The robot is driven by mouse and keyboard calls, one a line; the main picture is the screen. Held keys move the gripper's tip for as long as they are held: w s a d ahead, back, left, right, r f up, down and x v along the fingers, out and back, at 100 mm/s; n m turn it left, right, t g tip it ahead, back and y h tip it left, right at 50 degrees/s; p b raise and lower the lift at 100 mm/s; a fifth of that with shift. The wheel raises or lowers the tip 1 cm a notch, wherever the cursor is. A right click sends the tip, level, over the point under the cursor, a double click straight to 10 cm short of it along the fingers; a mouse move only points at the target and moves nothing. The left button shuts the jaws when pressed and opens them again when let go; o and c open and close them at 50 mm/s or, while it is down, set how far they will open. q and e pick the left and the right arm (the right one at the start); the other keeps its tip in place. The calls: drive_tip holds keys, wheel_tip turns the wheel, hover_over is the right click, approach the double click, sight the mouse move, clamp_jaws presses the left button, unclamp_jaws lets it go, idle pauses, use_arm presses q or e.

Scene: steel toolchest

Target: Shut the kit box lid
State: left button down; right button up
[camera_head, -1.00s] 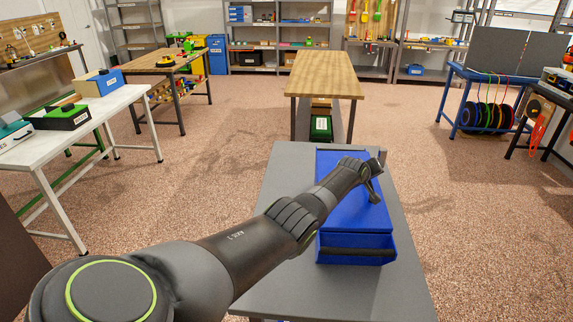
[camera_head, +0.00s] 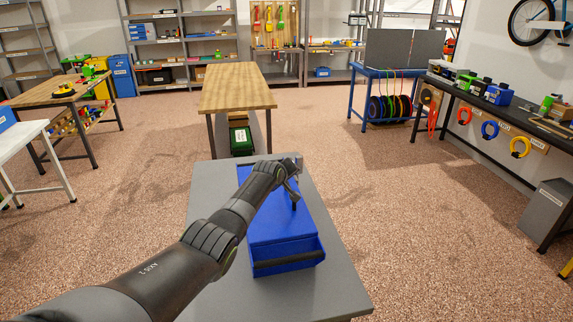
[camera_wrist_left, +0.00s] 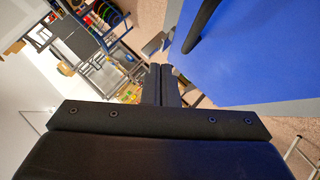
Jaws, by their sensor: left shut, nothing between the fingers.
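The blue kit box (camera_head: 290,262) sits on a grey table, with a dark bar handle across its near end. Its blue lid (camera_head: 275,222) looks flat over the top; I cannot tell whether a small gap stays at the rim. My left arm reaches over the far part of the box and hides some of it. My left gripper (camera_head: 297,162) is shut and empty near the far right of the box. In the left wrist view its fingers (camera_wrist_left: 161,84) are together beside a broad blue surface (camera_wrist_left: 245,50) with a dark curved piece. My right gripper is out of view.
The grey table top (camera_head: 205,195) is clear around the box. A wooden bench (camera_head: 235,90) with a green crate (camera_head: 240,140) below stands beyond it. A blue-framed rack (camera_head: 385,85) and a dark workbench (camera_head: 500,115) stand to the right, with open floor between.

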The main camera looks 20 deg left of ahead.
use_arm(q)
drive_tip(key=s+d+r, duration=0.2)
drive_tip(key=s+r, duration=0.3)
drive_tip(key=r, duration=0.1)
drive_tip(key=shift+s+d, duration=0.3)
drive_tip(key=shift+s, duration=0.05)
